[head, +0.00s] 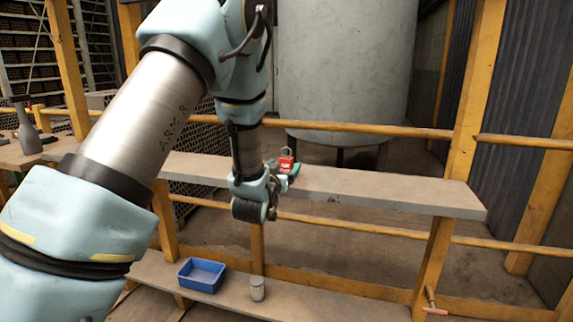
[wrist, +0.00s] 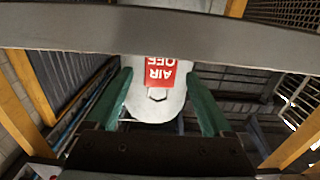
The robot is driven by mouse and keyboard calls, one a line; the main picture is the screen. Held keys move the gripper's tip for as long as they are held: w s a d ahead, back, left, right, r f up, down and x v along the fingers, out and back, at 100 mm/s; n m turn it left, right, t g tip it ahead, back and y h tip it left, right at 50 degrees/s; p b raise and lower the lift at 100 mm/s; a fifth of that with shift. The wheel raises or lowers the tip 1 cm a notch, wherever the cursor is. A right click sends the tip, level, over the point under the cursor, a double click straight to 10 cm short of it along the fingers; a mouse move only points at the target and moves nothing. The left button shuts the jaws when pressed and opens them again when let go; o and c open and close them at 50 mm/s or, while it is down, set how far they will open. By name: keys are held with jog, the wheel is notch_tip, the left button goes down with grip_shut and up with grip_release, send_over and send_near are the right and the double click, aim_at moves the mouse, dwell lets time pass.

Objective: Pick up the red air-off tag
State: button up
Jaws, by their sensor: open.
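The red air-off tag (head: 286,163) stands on the grey upper plank (head: 390,193), close to my gripper in the head view. In the wrist view the tag (wrist: 160,70) shows upside down, with white "AIR OFF" lettering and a pale hole beyond it. My gripper (wrist: 159,75) has two green fingers, spread apart on either side of the tag in the picture. I cannot tell whether the tag is deep between them. Nothing is held. In the head view my gripper (head: 283,172) is partly hidden by the wrist.
The plank also crosses the wrist view (wrist: 70,27). Yellow rails and posts (head: 462,130) frame the plank, with a large pale tank (head: 345,60) behind. A blue tray (head: 202,276) and a grey can (head: 257,289) stand on the lower shelf. The plank's right part is clear.

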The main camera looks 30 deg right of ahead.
aim_at(289, 159)
jog(key=p+x, duration=0.2)
jog(key=x, duration=0.3)
jog(key=shift+w+d+r+p, duration=0.1)
jog(key=shift+w+d+p, duration=0.1)
jog(key=shift+p, duration=0.2)
jog(key=shift+w+d, duration=0.25)
grip_shut()
